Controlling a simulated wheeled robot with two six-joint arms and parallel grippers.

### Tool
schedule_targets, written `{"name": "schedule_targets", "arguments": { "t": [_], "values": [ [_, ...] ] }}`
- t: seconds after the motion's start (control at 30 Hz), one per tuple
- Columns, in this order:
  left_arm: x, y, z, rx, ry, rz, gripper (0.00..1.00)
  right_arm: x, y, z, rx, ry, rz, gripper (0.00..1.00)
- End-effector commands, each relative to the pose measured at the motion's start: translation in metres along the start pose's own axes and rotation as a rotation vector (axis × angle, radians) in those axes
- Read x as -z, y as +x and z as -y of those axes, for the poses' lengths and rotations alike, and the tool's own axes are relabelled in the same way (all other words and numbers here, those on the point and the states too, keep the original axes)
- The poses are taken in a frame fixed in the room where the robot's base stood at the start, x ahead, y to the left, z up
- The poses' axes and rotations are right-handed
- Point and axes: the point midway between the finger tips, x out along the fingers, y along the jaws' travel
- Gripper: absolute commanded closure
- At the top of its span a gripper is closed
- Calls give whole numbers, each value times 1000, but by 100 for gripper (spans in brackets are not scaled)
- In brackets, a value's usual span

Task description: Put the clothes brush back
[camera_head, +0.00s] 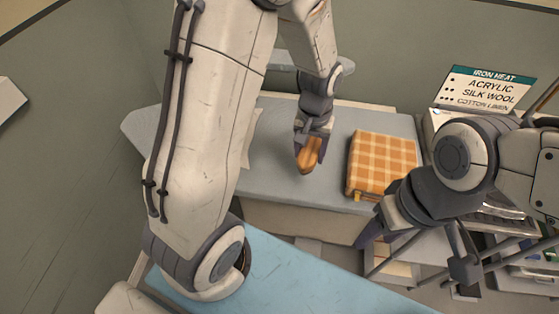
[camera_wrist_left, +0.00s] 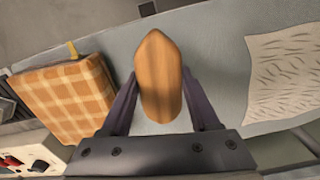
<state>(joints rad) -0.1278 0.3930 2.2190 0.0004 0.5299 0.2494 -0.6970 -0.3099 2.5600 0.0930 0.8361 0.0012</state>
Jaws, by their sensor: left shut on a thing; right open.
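The clothes brush (camera_head: 309,156) is a brown wooden, elongated piece. My left gripper (camera_head: 313,140) is shut on it and holds it over the grey tabletop (camera_head: 275,170). In the left wrist view the brush (camera_wrist_left: 159,75) sits between the two dark fingers of the left gripper (camera_wrist_left: 162,100), its pointed end away from the wrist. Its bristle side is hidden. How far it is above the surface I cannot tell. My right gripper (camera_head: 415,250) is open and empty at the lower right, in front of the table.
A pale sheet with dark marks (camera_wrist_left: 290,72) lies on the other side. An iron heat sign (camera_head: 485,88) stands at back right. A blue surface (camera_head: 310,275) is in front.

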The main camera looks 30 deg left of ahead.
Motion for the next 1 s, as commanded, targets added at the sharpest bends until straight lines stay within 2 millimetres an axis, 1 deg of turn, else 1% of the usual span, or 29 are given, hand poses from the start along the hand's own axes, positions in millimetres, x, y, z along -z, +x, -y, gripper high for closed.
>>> {"name": "schedule_targets", "arguments": {
  "t": [0.03, 0.1, 0.2, 0.27, 0.37, 0.6, 0.7, 0.87, 1.0],
  "values": [
    [-8, -6, -14, 0, -25, -1, 99, 0, -3, 0, 0, 0, 0, 50],
    [-18, -9, -28, 0, -74, -1, 99, 0, -5, 0, 0, 0, 0, 50],
    [-28, -12, -40, 0, -128, 0, 99, 0, -6, 0, 0, 0, 0, 50],
    [-29, -11, -41, 1, -149, 1, 99, 0, -8, 0, 0, 1, 0, 50],
    [-21, -3, -31, 2, -164, 4, 99, 1, -12, 1, 0, 1, 0, 50],
    [16, 29, 11, 2, -167, 6, 99, 2, -29, 2, 0, 1, 0, 50],
    [31, 42, 26, 1, -165, 4, 99, 2, -35, 2, 0, 2, 0, 50],
    [45, 54, 40, 0, -161, 0, 99, 2, -40, 3, 0, 1, 0, 50],
    [47, 62, 43, 0, -160, 3, 99, 2, -43, 3, 0, 1, 0, 50]
  ]
}}
